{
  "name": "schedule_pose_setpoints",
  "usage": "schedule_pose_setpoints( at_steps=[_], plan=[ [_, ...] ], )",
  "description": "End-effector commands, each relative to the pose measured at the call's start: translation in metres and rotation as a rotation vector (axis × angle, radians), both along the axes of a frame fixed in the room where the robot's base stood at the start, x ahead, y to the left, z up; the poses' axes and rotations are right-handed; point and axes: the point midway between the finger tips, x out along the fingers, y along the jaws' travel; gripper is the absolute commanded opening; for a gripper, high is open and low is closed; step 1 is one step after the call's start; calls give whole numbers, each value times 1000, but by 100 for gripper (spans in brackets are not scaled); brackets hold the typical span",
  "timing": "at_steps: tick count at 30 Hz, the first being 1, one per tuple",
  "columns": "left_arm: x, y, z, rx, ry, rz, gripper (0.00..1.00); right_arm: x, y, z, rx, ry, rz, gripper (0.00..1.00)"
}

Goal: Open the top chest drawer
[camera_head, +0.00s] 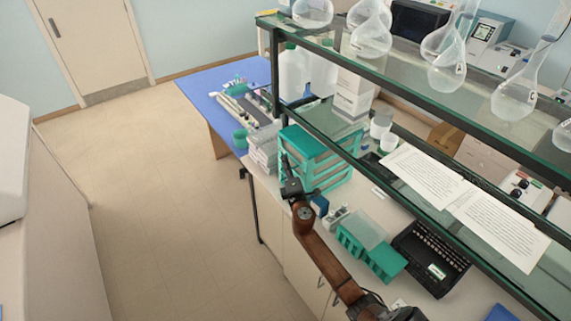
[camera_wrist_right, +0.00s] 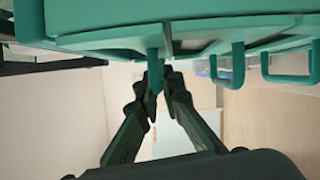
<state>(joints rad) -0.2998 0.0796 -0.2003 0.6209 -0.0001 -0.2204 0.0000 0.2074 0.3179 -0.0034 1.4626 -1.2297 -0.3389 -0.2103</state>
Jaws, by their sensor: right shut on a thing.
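The teal drawer chest (camera_head: 308,142) stands on the bench below the glass shelf in the head view. My right gripper (camera_head: 288,168) is at its front left side. In the right wrist view the underside of the chest's teal body (camera_wrist_right: 180,17) fills the top, with several teal loop handles in a row. My right gripper (camera_wrist_right: 158,78) is shut on the leftmost drawer handle (camera_wrist_right: 154,60), with one finger on either side. The gripped handle is hidden behind the arm and gripper in the head view. How far its drawer stands out is hard to tell. My left gripper is out of view.
A glass shelf (camera_head: 420,95) with several round flasks overhangs the bench. Teal racks (camera_head: 383,262) and a black tray (camera_head: 432,258) lie near my right forearm. White boxes (camera_head: 263,150) stand left of the chest. Open floor (camera_head: 165,200) lies in front.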

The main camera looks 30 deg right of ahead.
Motion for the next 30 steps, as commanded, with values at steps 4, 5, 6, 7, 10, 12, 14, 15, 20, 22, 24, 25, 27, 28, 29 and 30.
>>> schedule_pose_setpoints(
  at_steps=[4,5,6,7,10,12,14,15,20,22,24,25,27,28,29,30],
  plan=[
    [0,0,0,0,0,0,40,0,0,0,0,1,0,0],
    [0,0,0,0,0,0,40,0,0,0,0,1,0,0],
    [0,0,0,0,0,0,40,0,0,-1,0,1,0,0],
    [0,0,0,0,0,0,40,0,0,-1,0,1,0,0],
    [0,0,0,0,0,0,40,0,3,-1,1,1,0,0],
    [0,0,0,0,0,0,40,-1,9,-1,1,1,0,0],
    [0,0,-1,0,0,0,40,-1,16,-1,3,1,1,0],
    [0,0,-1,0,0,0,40,-2,22,-1,3,1,2,0],
    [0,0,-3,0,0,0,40,-4,53,-2,4,1,3,0],
    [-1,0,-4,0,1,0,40,-5,68,-2,5,0,2,0],
    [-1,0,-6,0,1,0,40,-6,84,-2,5,1,2,0],
    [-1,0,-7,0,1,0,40,-7,90,-3,5,1,3,0],
    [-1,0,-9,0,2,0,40,-8,104,-2,4,1,2,0],
    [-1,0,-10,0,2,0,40,-9,110,-2,4,1,2,0],
    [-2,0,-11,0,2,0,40,-9,116,-2,4,1,3,0],
    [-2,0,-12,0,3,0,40,-10,123,-2,3,1,2,0]
  ],
)
